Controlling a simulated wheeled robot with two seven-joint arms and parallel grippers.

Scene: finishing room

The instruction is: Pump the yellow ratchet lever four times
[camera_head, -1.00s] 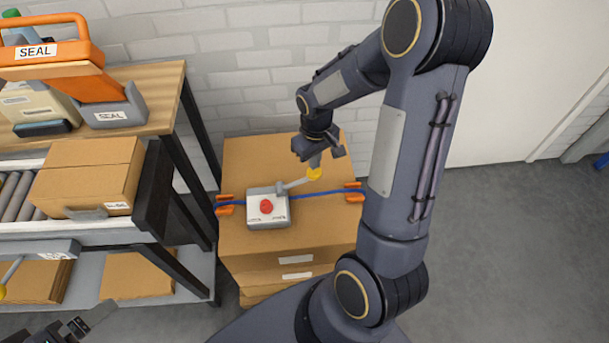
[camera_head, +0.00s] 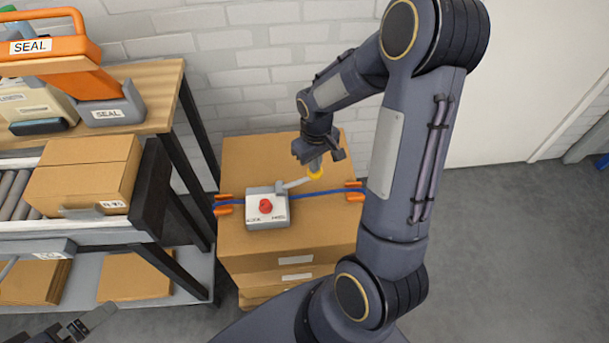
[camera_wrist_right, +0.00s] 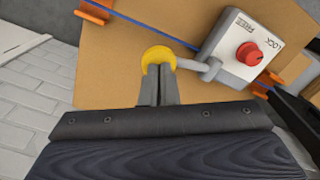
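The ratchet lever (camera_head: 297,183) is a grey bar with a yellow knob (camera_head: 316,173), angled up to the right from a grey-white ratchet box (camera_head: 281,213) with a red dial (camera_head: 266,205). The box sits on a blue strap across a cardboard carton. My right gripper (camera_head: 315,163) points down at the knob. In the right wrist view, its fingers (camera_wrist_right: 160,84) are together, with tips against the yellow knob (camera_wrist_right: 157,57); the knob shows wider than the fingers. My left gripper (camera_head: 88,324) is partly visible at the bottom left, away from the carton; its opening is unclear.
The carton (camera_head: 245,240) has orange strap clips (camera_head: 354,187) at its edges. At left are a wooden bench (camera_head: 150,92) with an orange SEAL tool (camera_head: 60,50) and a roller conveyor with a box (camera_head: 85,175). A brick wall stands behind; floor at right is clear.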

